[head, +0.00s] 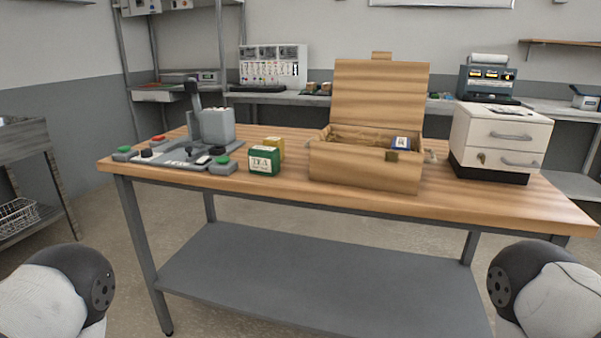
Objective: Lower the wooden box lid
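A wooden box (352,168) stands on the wooden workbench, a little right of its middle. Its lid (379,93) is raised, standing nearly upright at the back of the box, with a small wooden tab on its top edge. Inside the box is brownish filling and a small blue and white item (400,143) near the right end. A small latch piece (391,156) shows on the front wall. Only rounded parts of my two arms show at the lower left and lower right corners. Neither of my grippers is in view.
On the workbench (480,205), a grey lever device (217,127) with coloured buttons stands at left. A green tea tin (264,160) and a yellow box (274,147) stand left of the wooden box. A white drawer unit (500,139) stands at right. The bench's front strip is mostly clear.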

